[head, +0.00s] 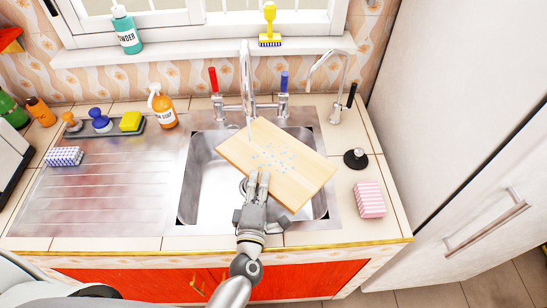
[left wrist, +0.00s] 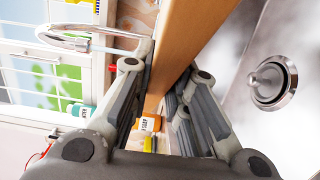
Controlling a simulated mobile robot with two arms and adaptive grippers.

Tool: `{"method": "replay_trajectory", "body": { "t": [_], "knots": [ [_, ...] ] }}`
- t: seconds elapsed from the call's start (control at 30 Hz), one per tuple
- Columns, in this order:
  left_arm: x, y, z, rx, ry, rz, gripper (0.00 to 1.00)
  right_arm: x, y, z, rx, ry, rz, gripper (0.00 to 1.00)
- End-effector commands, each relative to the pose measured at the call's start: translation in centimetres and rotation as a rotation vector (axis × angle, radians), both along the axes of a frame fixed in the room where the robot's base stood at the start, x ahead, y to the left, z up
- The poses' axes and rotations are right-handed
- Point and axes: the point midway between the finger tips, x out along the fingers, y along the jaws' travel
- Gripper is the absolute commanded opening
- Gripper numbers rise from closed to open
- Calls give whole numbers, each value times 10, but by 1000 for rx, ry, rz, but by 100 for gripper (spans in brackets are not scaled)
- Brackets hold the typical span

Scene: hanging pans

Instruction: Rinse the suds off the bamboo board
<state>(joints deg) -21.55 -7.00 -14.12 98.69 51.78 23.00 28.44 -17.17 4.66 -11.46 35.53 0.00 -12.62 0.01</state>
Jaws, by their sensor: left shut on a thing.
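The bamboo board (head: 305,178) is held tilted over the sink basin (head: 208,190), under the tall chrome faucet (head: 246,75). Pale blue-white suds spots (head: 272,157) are scattered over its upper middle. My left gripper (head: 258,182) is at the board's near left edge. In the left wrist view the board (left wrist: 185,40) passes between the two fingers of my left gripper (left wrist: 165,82), which is shut on it. My right gripper is not in view.
A red-handled tap (head: 213,80) and a blue-handled tap (head: 284,81) flank the faucet. A black sink plug (head: 355,158) and a pink striped sponge (head: 369,199) lie right of the basin. An orange spray bottle (head: 161,108) stands behind the mostly bare drainboard (head: 110,195).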

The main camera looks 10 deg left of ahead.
Motion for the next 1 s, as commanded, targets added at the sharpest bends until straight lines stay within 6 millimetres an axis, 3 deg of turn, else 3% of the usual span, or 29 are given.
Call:
{"method": "replay_trajectory", "body": {
  "t": [0.37,1.0],
  "knots": [
    [-1,5,3,-2,-5,2,0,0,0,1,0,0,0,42],
    [-46,-2,2,-2,-4,1,0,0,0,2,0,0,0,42]
  ]
}}
